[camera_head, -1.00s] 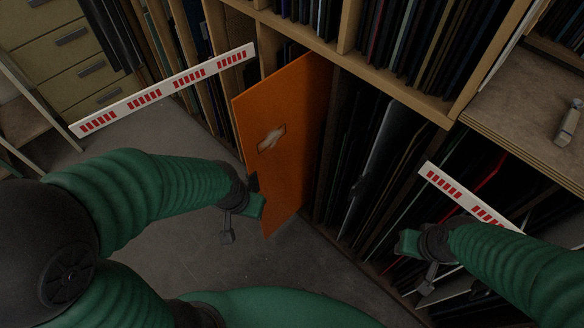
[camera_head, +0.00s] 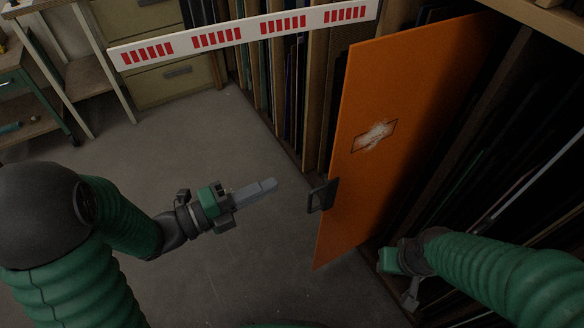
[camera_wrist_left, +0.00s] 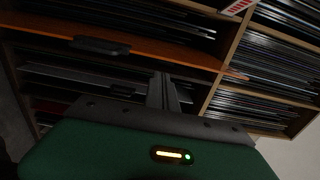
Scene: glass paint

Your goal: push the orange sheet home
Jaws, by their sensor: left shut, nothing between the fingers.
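The orange sheet (camera_head: 385,100) stands upright in the rack, its front edge sticking out over the floor. It bears a scuffed pale label. A dark handle (camera_head: 322,196) sits on its front edge. My left gripper (camera_head: 270,186) is shut and empty, its fingers pointing at the handle with a gap between them. In the left wrist view, the orange sheet (camera_wrist_left: 165,52) and its handle (camera_wrist_left: 100,46) lie beyond my shut fingers (camera_wrist_left: 164,92). My right gripper (camera_head: 399,264) is low beside the sheet's right face; its fingers are not clear.
A white bar with red marks (camera_head: 240,36) crosses above the sheet's left side. Dark sheets fill the rack (camera_head: 490,160) to the right. Drawers (camera_head: 150,80) and a bench stand at the back left. The grey floor (camera_head: 150,140) left of the sheet is clear.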

